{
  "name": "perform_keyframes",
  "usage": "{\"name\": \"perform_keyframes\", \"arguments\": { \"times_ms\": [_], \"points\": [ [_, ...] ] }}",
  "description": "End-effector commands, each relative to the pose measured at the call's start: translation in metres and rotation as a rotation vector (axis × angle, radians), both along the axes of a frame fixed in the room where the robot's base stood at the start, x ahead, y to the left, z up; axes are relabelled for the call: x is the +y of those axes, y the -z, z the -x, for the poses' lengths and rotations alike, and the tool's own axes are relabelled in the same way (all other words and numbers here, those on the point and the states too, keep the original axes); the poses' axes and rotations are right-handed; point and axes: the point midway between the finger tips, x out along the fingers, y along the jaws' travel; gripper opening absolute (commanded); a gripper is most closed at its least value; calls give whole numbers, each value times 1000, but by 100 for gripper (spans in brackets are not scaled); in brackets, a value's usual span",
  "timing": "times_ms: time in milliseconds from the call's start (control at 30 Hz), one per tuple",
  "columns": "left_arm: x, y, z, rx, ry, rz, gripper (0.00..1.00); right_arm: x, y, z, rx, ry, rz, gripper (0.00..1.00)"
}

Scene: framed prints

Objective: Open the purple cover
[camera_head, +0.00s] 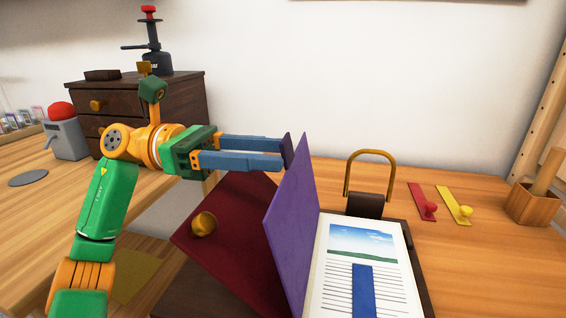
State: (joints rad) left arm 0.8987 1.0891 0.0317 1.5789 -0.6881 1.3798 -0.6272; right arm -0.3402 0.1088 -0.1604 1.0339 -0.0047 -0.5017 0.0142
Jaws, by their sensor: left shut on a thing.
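The purple cover (293,232) stands up steeply beside the printed page (362,262), its lower edge along the page's left side. The page shows a landscape picture and lines of text, with a blue strip (362,290) on it. My left gripper (286,153), with two long blue fingers, reaches in from the left and is shut on a dark purple piece at the cover's upper edge. The fingertips are partly hidden by this piece. My right gripper is not in view.
A dark red panel (229,232) with a gold knob (204,224) tilts left of the cover. A gold loop handle (369,172) stands behind the page. Red (421,200) and yellow (454,205) tabs lie right, near a wooden box (532,204). A dark drawer cabinet (135,95) stands back left.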

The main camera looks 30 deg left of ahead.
Motion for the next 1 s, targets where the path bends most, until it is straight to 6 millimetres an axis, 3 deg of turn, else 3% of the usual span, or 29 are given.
{"name": "perform_keyframes", "arguments": {
  "times_ms": [33,633,667,767,1000],
  "points": [
    [1,8,0,6,4,-16,0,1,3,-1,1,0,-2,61],
    [5,11,2,10,6,-21,0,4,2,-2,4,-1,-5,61],
    [5,11,2,10,6,-21,51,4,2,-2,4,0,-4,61],
    [5,10,2,9,5,-19,78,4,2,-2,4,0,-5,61],
    [6,8,2,6,4,-13,80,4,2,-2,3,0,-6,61]
  ]
}}
